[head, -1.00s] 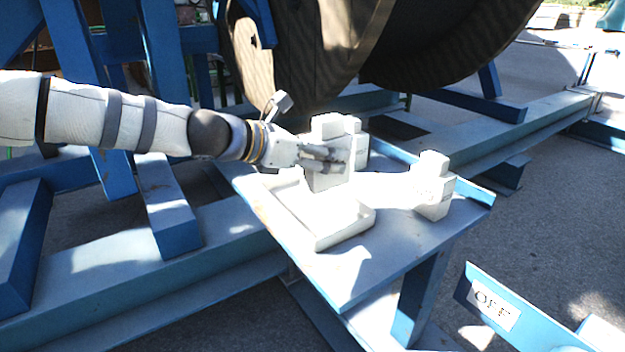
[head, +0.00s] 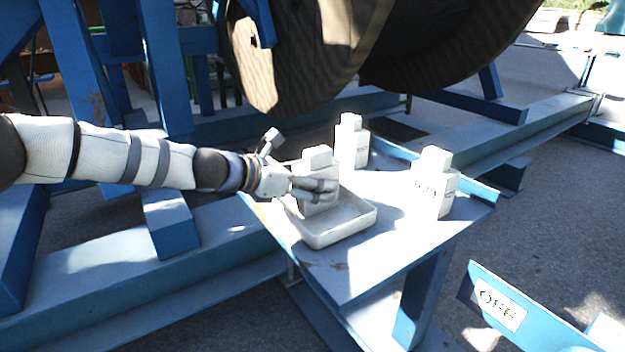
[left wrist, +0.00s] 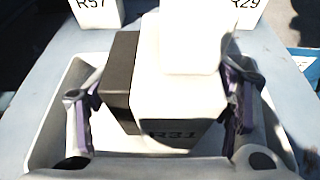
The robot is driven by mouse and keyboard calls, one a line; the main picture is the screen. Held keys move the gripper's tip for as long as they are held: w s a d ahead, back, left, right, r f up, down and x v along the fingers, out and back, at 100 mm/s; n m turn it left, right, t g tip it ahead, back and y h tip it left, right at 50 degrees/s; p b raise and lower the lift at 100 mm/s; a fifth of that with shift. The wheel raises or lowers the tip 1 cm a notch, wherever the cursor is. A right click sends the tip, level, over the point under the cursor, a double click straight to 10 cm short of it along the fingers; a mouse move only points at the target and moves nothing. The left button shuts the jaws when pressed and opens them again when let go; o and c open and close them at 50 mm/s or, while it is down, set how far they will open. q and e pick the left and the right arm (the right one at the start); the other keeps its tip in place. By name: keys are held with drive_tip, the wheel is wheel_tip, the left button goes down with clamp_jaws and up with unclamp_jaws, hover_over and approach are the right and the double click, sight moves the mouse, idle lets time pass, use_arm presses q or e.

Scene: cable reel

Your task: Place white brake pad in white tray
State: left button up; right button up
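The white brake pad (head: 317,158) is a stepped white block, upright within the rim of the white tray (head: 345,234). I cannot tell whether its base touches the tray floor. My left gripper (head: 315,188) has its fingers around the pad's body. In the left wrist view the pad (left wrist: 180,85) reads "R31" and has a dark side face. The fingers of my left gripper (left wrist: 165,108) stand close against both of its sides, and the tray (left wrist: 50,115) surrounds it. My right gripper is not in view.
The tray sits on a blue-edged table (head: 375,262). Two similar white blocks stand on it: one behind (head: 353,148) and one at the right (head: 434,192). A large cable reel (head: 300,50) stands behind. Clear tabletop lies between tray and right block.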

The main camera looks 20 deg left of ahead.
use_arm(q)
drive_tip(key=shift+r, duration=0.25)
drive_tip(key=p+v, duration=0.3)
drive_tip(key=v, duration=0.9)
drive_tip(key=shift+p, duration=0.3)
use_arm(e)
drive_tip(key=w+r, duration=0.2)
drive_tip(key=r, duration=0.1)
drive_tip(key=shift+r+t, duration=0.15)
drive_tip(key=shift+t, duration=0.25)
use_arm(q)
drive_tip(key=shift+f, duration=0.1)
